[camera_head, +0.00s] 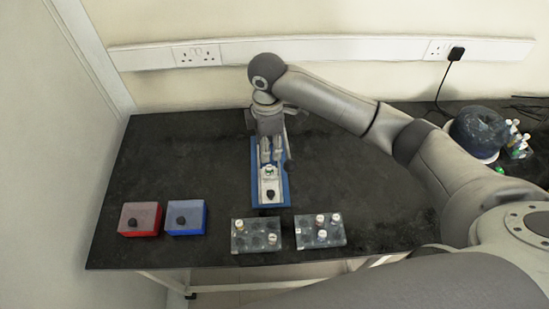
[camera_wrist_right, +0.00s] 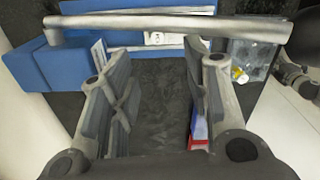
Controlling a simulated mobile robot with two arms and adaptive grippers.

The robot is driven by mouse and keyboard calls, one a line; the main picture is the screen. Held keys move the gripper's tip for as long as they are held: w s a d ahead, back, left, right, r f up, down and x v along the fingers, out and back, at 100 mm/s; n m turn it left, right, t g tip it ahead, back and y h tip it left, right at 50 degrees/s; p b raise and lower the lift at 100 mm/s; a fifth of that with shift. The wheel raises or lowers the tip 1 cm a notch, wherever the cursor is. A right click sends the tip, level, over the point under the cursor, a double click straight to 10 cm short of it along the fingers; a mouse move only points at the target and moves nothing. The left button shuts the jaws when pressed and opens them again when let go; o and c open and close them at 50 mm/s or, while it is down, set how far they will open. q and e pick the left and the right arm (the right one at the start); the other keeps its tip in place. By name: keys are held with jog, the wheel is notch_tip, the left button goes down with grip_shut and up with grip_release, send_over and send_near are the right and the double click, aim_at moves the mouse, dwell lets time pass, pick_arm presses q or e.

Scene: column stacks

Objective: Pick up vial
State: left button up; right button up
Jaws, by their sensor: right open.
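Small capped vials stand in two grey racks near the table's front edge in the head view. The left rack (camera_head: 257,247) holds a white-capped vial (camera_head: 272,239) and another at its back left corner. The right rack (camera_head: 308,241) holds several vials, among them a white-capped one (camera_head: 336,217). My right gripper (camera_head: 272,151) is open over the back of a blue-based device (camera_head: 283,192), behind the racks. In the wrist view the pads of my right gripper (camera_wrist_right: 160,90) stand wide apart with only dark tabletop visible between them. My left gripper is not in view.
A red box (camera_head: 139,220) and a blue box (camera_head: 186,218) sit at the front left. A dark round container (camera_head: 478,131) and several small bottles stand at the far right, behind my arm. The tabletop left of the device is clear.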

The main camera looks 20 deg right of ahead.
aim_at(269, 167)
jog(key=shift+w+d+f, duration=0.35)
jog(key=shift+d+f, duration=0.05)
jog(key=shift+f, duration=0.3)
jog(key=f, duration=0.2)
jog(key=a+f+p, duration=0.1)
jog(key=shift+s+f, duration=0.25)
jog(key=shift+s, duration=0.15)
notch_tip(269, 167, down, 4)
jog(key=shift+w+d+f+p, duration=0.15)
jog(key=shift+p, duration=0.6)
jog(key=shift+f, duration=0.55)
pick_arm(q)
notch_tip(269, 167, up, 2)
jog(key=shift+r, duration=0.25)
pick_arm(e)
jog(key=c, duration=0.9)
